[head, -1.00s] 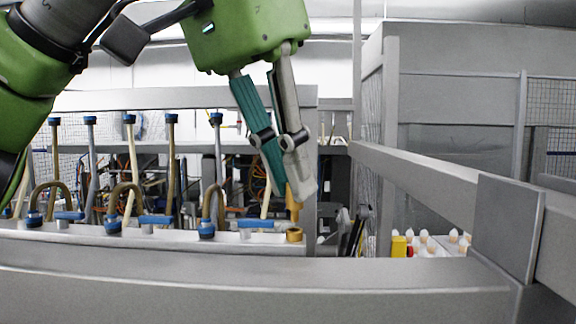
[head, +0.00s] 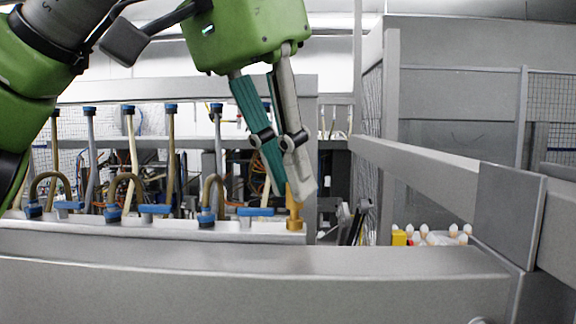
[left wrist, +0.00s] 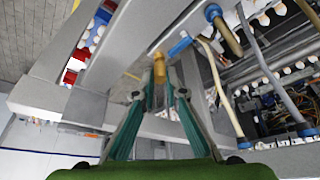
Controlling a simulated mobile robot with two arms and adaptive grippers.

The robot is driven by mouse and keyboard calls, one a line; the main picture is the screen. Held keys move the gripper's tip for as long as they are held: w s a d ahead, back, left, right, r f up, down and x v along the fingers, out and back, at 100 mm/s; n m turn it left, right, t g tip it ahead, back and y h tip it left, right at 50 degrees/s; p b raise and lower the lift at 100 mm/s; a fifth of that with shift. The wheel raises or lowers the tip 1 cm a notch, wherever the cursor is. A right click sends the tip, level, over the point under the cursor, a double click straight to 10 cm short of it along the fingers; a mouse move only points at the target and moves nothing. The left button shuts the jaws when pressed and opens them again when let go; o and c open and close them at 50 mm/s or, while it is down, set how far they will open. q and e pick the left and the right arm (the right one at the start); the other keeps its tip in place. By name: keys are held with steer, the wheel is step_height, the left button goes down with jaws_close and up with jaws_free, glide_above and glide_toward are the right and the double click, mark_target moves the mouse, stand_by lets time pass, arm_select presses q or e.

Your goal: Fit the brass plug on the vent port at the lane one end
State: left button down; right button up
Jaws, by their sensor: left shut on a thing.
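The brass plug (head: 293,208) is held in the fingertips of my left gripper (head: 302,192), which comes down tilted from above. The gripper is shut on the plug's upper part. The brass vent port (head: 295,226) sits at the right end of the pale rail. The plug stands about upright over the port, and its lower end appears to meet it; I cannot tell how far it is seated. In the left wrist view the brass plug (left wrist: 159,66) shows just beyond the fingertips. My right gripper is not in view.
Blue-capped hoses (head: 171,150) and blue valve handles (head: 256,212) line the rail left of the port. A grey beam (head: 250,262) runs in front. Grey framing (head: 430,180) and a yellow item (head: 399,238) with white-tipped pieces stand to the right.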

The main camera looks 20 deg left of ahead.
arm_select(q)
steer(key=shift+f, duration=0.35)
stand_by(0.3)
steer(key=c, duration=1.7)
jaws_free()
steer(key=shift+r, duration=0.15)
steer(key=shift+r+p, duration=0.6)
steer(key=shift+r, duration=1.75)
